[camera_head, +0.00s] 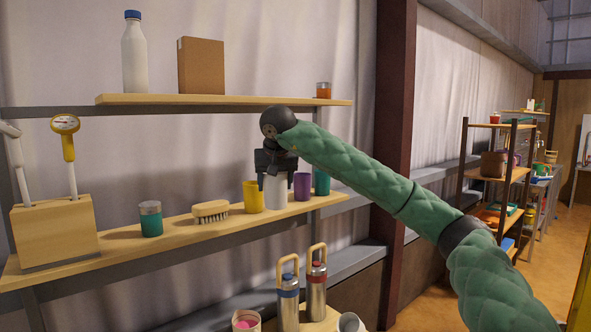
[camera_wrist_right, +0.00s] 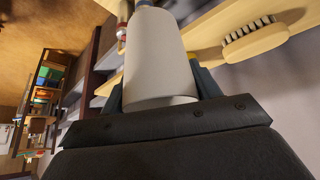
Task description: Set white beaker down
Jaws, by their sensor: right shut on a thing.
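The white beaker (camera_head: 275,193) is at the middle shelf, between a yellow cup (camera_head: 253,196) on its left and a purple cup (camera_head: 302,187) on its right. My right gripper (camera_head: 276,181) comes down from above and is shut on the beaker. In the right wrist view the white beaker (camera_wrist_right: 158,58) fills the space between the two fingers (camera_wrist_right: 160,92). The beaker looks upright in the head view. I cannot tell whether its base touches the wooden shelf (camera_head: 180,232). My left gripper is not in view.
A teal cup (camera_head: 321,182) stands right of the purple cup. A brush (camera_head: 210,211), a green jar (camera_head: 150,219) and a wooden block (camera_head: 54,232) with a gauge stand to the left. An upper shelf (camera_head: 150,99) holds a bottle (camera_head: 134,52) and a box (camera_head: 201,65). Flasks (camera_head: 288,302) stand below.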

